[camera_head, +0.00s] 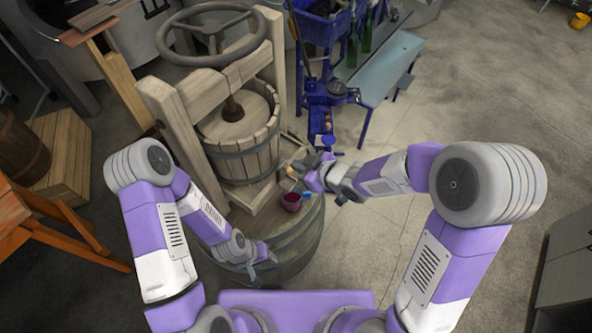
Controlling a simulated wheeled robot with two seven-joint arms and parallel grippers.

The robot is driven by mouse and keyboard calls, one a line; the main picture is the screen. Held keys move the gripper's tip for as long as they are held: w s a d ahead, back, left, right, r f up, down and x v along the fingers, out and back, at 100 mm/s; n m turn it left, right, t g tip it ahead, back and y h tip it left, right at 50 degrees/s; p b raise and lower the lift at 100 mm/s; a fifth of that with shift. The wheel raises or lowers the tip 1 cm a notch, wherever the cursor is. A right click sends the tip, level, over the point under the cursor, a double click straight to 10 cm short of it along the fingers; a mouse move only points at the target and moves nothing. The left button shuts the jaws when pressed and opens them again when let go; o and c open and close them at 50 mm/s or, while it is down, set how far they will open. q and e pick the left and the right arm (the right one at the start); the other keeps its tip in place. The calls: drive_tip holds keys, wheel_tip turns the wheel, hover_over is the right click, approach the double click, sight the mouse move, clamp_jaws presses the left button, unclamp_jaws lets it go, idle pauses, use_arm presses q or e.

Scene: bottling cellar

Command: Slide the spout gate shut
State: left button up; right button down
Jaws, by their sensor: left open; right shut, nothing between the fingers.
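A wooden basket press (247,165) with a grey handwheel (210,35) stands at upper left of centre. Its front board reaches toward a dark red pot (292,202) on the barrel top. Small tan and blue parts show by the pot; I cannot tell which is the spout gate or how far it is shut. My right gripper (308,180) is shut and empty, at these parts, just above and right of the pot; I cannot tell whether it touches them. My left gripper (265,254) is open and empty over the barrel's near side, below the pot.
The barrel (297,247) stands under the press front. A blue bottling stand (320,120) and a grey-blue bench (380,68) with green bottles (366,36) are behind. A wooden crate (60,160) and an orange table (25,220) are at left.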

sight(285, 167)
drive_tip(key=shift+w+a+f, duration=0.15)
drive_tip(key=shift+w+f, duration=0.15)
drive_tip(key=shift+f, duration=0.45)
drive_tip(key=shift+w+a+f, duration=0.2)
drive_tip(key=shift+w+f, duration=0.05)
drive_tip(key=shift+f, duration=0.55)
drive_tip(key=shift+w+a+f, duration=0.15)
drive_tip(key=shift+w+f, duration=0.15)
drive_tip(key=shift+f, duration=0.45)
wheel_tip(285, 167, down, 4)
drive_tip(key=b, duration=0.4)
drive_tip(key=shift+r, duration=0.2)
